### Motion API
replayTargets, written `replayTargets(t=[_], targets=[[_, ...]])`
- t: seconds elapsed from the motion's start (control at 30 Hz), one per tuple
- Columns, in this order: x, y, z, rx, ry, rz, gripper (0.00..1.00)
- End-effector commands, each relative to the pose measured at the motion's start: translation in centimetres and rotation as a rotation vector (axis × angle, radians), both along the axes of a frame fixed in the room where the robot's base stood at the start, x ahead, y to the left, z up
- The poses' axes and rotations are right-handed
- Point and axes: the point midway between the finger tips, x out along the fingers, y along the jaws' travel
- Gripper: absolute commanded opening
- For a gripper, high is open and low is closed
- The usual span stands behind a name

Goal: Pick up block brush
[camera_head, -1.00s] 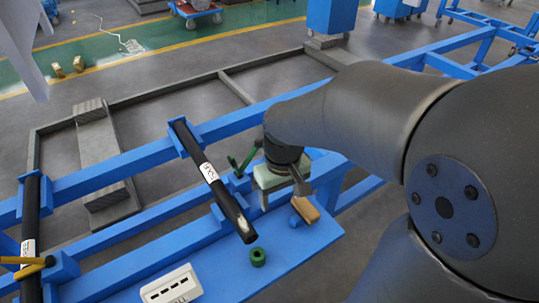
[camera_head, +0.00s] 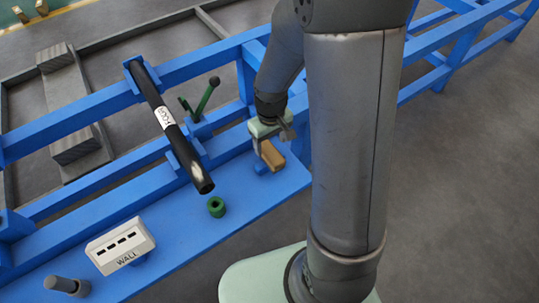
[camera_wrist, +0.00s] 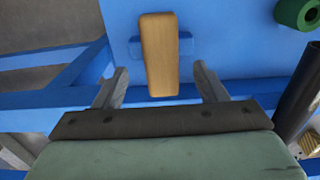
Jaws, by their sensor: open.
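The block brush, a tan wooden block (camera_head: 272,156), lies on the blue bench near its right end. It also shows in the wrist view (camera_wrist: 159,52), upright in the picture and across a small blue support (camera_wrist: 133,46). My gripper (camera_head: 265,150) is just above and behind it in the head view. In the wrist view my two fingers (camera_wrist: 160,88) are spread, one to each side of the near end of the block, with gaps on both sides. Nothing is between them that they touch. The underside of the block is hidden.
A green ring (camera_head: 216,207) sits on the blue bench (camera_head: 240,213). A black tube (camera_head: 172,127) slants across the rails left of my gripper. A green lever clamp (camera_head: 206,98) stands close by. A white box labelled WALL (camera_head: 120,245) and a grey cylinder (camera_head: 67,286) are further left.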

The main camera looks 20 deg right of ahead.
Motion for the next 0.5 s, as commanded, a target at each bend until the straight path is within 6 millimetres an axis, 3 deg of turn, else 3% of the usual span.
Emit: replayTargets(t=[0.3,0.5], targets=[[0.1,0.3,-4.2,0.000,0.004,0.000,0.65],[0.1,0.3,-5.3,0.000,0.001,0.001,0.65]])
